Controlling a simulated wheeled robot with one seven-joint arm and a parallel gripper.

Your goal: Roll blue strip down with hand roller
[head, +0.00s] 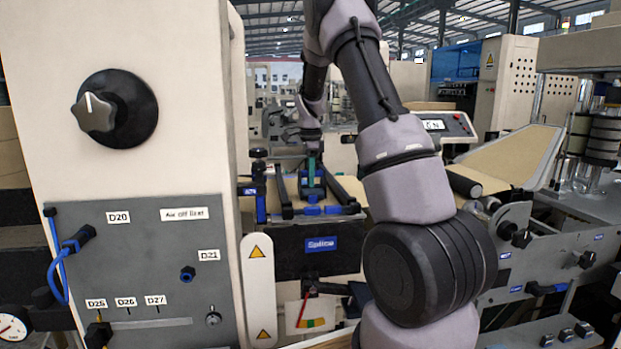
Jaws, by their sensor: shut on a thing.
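My gripper (312,152) is small and far off, at the end of my arm behind the splice station. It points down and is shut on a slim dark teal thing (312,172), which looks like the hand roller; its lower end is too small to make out. It is over the splice table between two black bars. Blue pieces (322,210) show low at the table's front edge; I cannot tell whether one of them is the blue strip. Whether the roller touches the table is unclear.
A beige cabinet with a black knob (113,110) and a grey valve panel (150,255) fills the left. My arm covers the middle right of the station. A black front plate labelled Splice (321,244) lies below the table. Brown kraft web (505,155) runs at the right.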

